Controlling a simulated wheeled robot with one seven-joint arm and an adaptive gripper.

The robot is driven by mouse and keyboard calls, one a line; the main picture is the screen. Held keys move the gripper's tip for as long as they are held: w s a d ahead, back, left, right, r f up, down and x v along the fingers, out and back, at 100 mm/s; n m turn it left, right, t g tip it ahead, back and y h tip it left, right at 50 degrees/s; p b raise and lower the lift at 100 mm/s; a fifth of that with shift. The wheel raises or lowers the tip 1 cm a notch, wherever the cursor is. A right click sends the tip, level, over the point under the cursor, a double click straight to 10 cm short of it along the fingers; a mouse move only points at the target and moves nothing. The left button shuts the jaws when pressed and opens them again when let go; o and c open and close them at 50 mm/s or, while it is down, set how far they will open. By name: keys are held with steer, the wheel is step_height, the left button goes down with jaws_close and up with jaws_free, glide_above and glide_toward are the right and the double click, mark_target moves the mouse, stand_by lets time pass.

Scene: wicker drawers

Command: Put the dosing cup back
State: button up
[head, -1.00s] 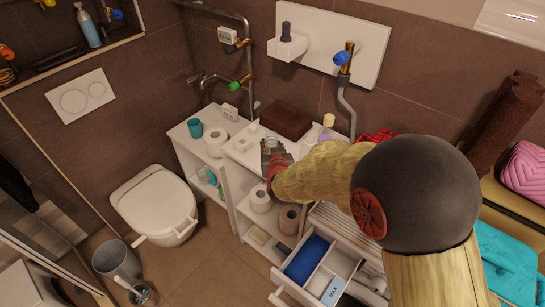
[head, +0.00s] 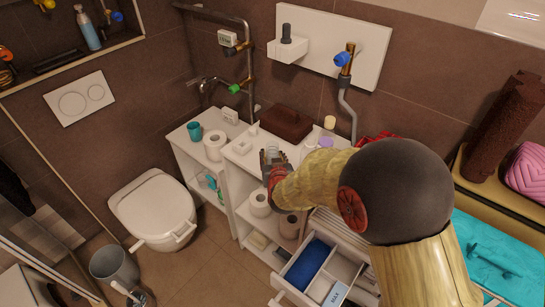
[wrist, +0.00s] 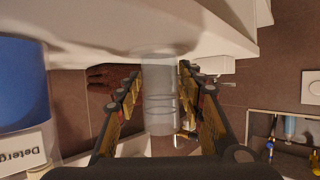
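The dosing cup is a clear, see-through cylinder (wrist: 161,95) between the two fingers of my gripper (wrist: 161,80) in the wrist view. The fingers lie along both its sides and appear to touch it. In the head view my gripper (head: 273,165) is over the front part of the white cabinet top, with the clear cup (head: 271,151) at its tips. A large blue container (wrist: 22,85) with a white label reading "Detergent", upside down in the picture, stands close on the left in the wrist view. My arm may hide it in the head view.
A dark brown box (head: 286,123), small white items and bottles stand on the white cabinet (head: 236,157). Toilet rolls (head: 260,204) sit on the shelf below. An open drawer (head: 340,268) with blue contents juts out in front. The toilet (head: 154,210) is at left.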

steer(key=shift+o, duration=0.9)
steer(key=shift+r, duration=0.3)
steer(key=p+v, duration=0.4)
steer(key=v, duration=0.8)
steer(key=shift+d, duration=0.1)
